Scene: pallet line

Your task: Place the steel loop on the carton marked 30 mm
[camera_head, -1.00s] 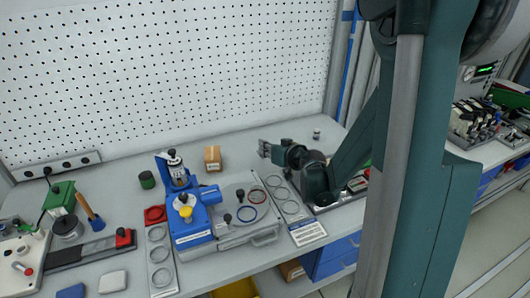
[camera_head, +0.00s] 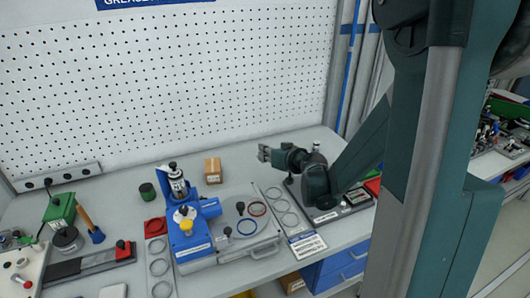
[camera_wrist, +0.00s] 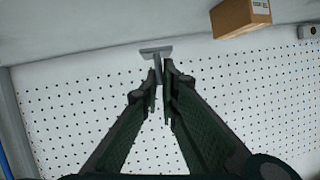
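My gripper (camera_head: 264,153) is held above the right part of the bench, pointing left. In the wrist view its fingers (camera_wrist: 161,72) are nearly together around a thin grey T-shaped piece (camera_wrist: 156,51). I cannot tell whether this is the steel loop seen edge-on. A small brown carton (camera_head: 213,170) stands on the bench near the pegboard, left of my gripper and apart from it. It also shows at the top right of the wrist view (camera_wrist: 240,17), with print too small to read. Several grey rings lie on a right strip (camera_head: 275,192) and a left strip (camera_head: 158,268).
A blue press (camera_head: 187,225) stands between the strips. The bench around the carton is clear.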

